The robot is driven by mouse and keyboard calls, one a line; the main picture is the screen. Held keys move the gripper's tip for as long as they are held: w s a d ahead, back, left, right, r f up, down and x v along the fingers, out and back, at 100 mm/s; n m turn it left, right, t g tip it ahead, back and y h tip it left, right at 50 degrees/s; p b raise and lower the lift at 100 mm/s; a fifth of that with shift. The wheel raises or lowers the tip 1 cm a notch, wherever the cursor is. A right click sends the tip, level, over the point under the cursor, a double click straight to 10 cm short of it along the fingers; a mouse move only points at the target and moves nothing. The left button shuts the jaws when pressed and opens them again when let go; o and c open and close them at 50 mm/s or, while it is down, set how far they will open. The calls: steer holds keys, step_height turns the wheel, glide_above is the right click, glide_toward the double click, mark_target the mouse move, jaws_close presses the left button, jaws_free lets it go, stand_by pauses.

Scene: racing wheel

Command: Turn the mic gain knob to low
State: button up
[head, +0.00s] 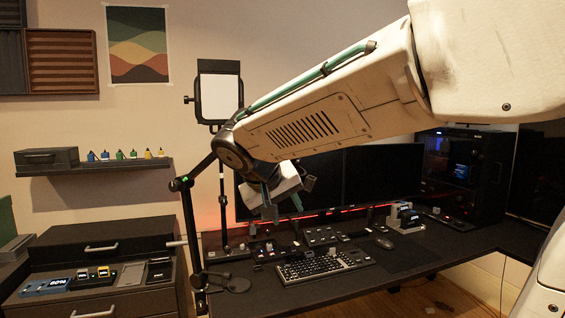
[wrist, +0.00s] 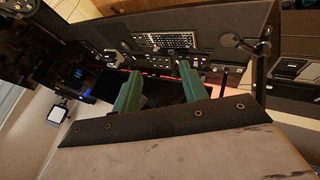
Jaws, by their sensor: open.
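My gripper (wrist: 160,86) shows in the wrist view as two green fingers set apart, open with nothing between them. In the head view my gripper (head: 270,205) hangs in front of the monitors, above the back of the desk (head: 410,262). Several small dark control boxes stand on the desk below it, among them a knobbed box (head: 265,251) left of centre and a panel (head: 322,235) behind the keyboard. The mic gain knob is too small to single out, so its setting cannot be read. In the wrist view the fingers are apart from the desk devices.
A keyboard (head: 325,264) and mouse (head: 384,243) lie on the desk. A dark boom arm (head: 190,235) rises at its left edge. Monitors (head: 384,174) and a PC tower (head: 460,172) stand behind. A drawer cabinet (head: 100,262) is at the left. The front right desktop is clear.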

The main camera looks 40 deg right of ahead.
steer(key=w+d+r+m+t+h, duration=0.3)
steer(key=w+r+m+t+h, duration=0.15)
steer(key=w+r, duration=0.6)
steer(key=shift+m+g, duration=0.25)
steer(key=shift+m, duration=0.4)
steer(key=x, duration=0.7)
steer(key=shift+d, duration=0.25)
jaws_close()
